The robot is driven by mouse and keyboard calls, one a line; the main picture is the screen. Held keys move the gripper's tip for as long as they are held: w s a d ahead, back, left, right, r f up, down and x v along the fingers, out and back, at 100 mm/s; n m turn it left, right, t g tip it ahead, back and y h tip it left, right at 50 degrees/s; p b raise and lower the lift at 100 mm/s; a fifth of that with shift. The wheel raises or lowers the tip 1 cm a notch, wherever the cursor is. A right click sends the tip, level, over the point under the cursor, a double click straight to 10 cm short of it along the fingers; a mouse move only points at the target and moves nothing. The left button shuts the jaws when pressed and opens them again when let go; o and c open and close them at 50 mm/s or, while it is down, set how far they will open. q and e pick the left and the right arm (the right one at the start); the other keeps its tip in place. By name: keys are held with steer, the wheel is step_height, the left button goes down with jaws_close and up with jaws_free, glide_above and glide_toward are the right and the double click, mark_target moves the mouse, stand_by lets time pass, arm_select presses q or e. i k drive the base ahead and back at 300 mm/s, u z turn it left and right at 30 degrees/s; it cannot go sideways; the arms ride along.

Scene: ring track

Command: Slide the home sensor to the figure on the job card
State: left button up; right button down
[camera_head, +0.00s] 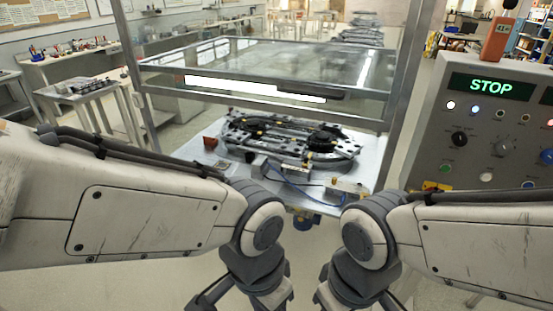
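The ring track (290,140), a dark ring of segments with small yellow parts, lies on a light metal table (205,172) ahead of me. Small blocks sit along its near side: a grey one (258,166) and a pale one (348,188) near the front edge, with a blue cable running between. I cannot tell which part is the home sensor. I cannot make out a job card or its figure. My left gripper (240,303) and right gripper (352,303) hang at the bottom edge, short of the table. Their fingertips are cut off, and no held object shows.
A framed clear guard (260,65) with a dark handle (312,92) stands over the track, its lower front open. A control panel (495,130) on the right shows STOP, with knobs and buttons. An orange device (497,40) sits on top. Open floor lies before the table.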

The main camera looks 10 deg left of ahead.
mark_target(306, 159)
steer(key=z, duration=0.35)
steer(key=i, duration=1.1)
steer(key=u, duration=0.5)
